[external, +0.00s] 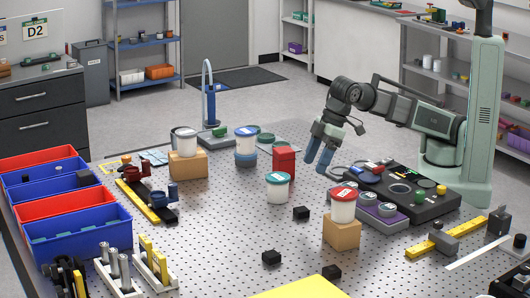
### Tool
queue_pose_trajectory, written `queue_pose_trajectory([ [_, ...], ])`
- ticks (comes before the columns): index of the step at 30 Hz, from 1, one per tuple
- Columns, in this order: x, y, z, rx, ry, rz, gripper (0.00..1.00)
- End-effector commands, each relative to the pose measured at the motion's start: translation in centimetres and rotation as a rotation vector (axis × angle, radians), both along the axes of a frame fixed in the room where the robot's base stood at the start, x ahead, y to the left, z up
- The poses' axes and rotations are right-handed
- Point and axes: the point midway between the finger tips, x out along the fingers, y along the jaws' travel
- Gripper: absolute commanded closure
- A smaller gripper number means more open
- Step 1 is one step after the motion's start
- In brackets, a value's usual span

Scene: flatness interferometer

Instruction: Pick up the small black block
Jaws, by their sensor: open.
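Several small black blocks are in the external view. One black block (301,213) lies on the perforated table near its middle, another (271,257) lies nearer the front, and a third (331,272) lies at the front beside a yellow sheet. I cannot tell which one the task means. My gripper (318,164) is open and points down above the table, behind and to the right of the nearest of these blocks. It appears empty and apart from all of them.
A white tub with a red lid (343,204) stands on a cardboard box (341,233), right of the middle block. A green-lidded tub (278,188) and red container (284,161) stand behind it. Red and blue bins (75,240) line the left edge. A dark instrument (425,205) stands right.

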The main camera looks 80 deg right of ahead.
Motion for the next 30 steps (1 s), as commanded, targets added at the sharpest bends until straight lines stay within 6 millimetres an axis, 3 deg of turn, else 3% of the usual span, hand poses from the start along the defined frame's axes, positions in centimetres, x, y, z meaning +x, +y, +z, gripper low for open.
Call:
queue_pose_trajectory([
  [5,-1.4,0.6,-0.4,-0.011,0.017,0.02,0.32],
  [21,1.0,2.2,-6.9,-0.011,0.017,0.019,0.32],
  [30,1.4,2.6,-8.1,-0.01,0.016,0.019,0.32],
])
